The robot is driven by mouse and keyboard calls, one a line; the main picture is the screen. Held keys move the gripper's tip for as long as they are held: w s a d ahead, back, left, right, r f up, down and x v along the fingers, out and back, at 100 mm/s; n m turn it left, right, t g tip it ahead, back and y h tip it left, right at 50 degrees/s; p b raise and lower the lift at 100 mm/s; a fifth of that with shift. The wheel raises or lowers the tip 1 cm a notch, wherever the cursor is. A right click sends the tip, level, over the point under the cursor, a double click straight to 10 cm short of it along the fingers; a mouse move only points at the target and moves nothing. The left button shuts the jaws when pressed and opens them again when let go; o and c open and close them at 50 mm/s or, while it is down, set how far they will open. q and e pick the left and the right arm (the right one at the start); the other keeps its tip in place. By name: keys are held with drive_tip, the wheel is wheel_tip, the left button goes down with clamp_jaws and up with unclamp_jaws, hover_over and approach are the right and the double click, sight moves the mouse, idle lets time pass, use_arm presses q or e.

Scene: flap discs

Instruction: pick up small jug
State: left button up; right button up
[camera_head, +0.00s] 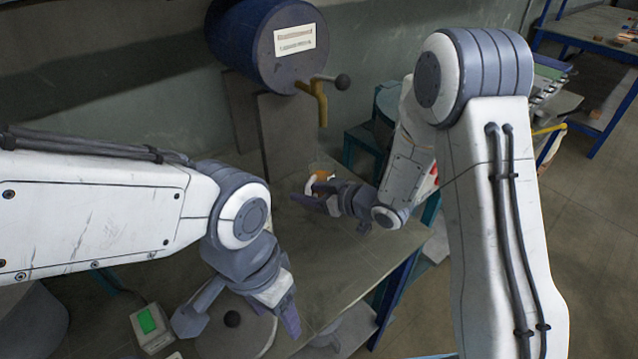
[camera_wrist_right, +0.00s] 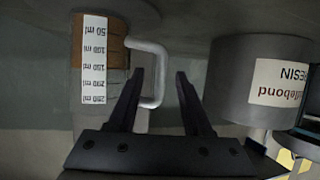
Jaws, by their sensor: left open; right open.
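The small jug (camera_head: 322,176) is clear with brown contents and stands on the workbench below the barrel's tap. In the right wrist view the jug (camera_wrist_right: 100,45) appears upside down at the upper left, with a white volume scale and a white handle (camera_wrist_right: 160,75). My right gripper (camera_head: 318,199) is open at the jug and partly hides it in the head view. In the wrist view the handle's outer bar lies between the fingertips of this gripper (camera_wrist_right: 159,72); contact cannot be told. My left gripper (camera_head: 240,318) is open and empty at the near part of the bench.
A blue resin barrel (camera_head: 268,45) with a brass tap (camera_head: 318,97) stands behind the jug. A round grey plate (camera_head: 240,342) with a dark knob lies below my left gripper. A scale (camera_head: 152,327) with a green display is beside it. The bench's right edge is close.

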drive_tip(key=shift+x, duration=1.4)
clamp_jaws()
